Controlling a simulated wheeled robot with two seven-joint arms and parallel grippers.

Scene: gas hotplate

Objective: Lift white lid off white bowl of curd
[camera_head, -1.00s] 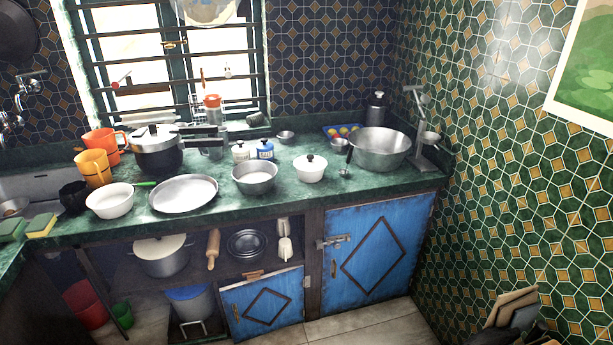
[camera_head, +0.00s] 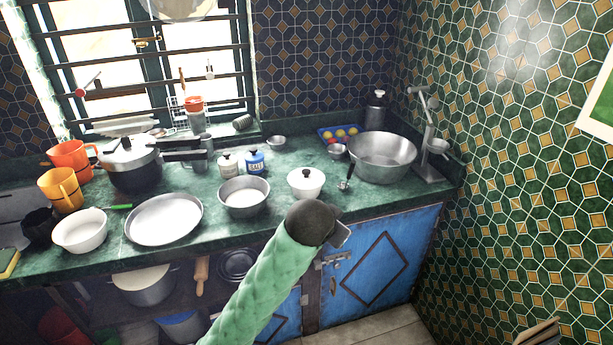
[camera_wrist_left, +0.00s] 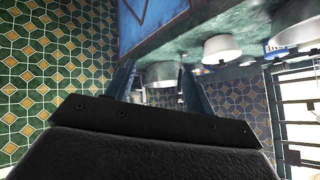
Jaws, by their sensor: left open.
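The white bowl (camera_head: 305,190) stands on the green counter. Its white lid (camera_head: 298,178) with a black knob sits on top. What is inside the bowl is hidden. My left gripper (camera_head: 340,236) is in front of the counter, low and to the right of the bowl, apart from it. Its fingers are mostly hidden behind my dark wrist there. In the left wrist view the left gripper (camera_wrist_left: 158,86) is open, with nothing between its fingers. The white bowl (camera_wrist_left: 222,46) appears upside down there, right of the fingers. My right gripper is not in view.
A steel pan (camera_head: 244,198) stands left of the bowl and a large steel basin (camera_head: 383,158) right of it. A small ladle (camera_head: 346,180) lies close on the right. Two small jars (camera_head: 254,162) stand behind. Blue cabinet doors (camera_head: 374,265) are below the counter.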

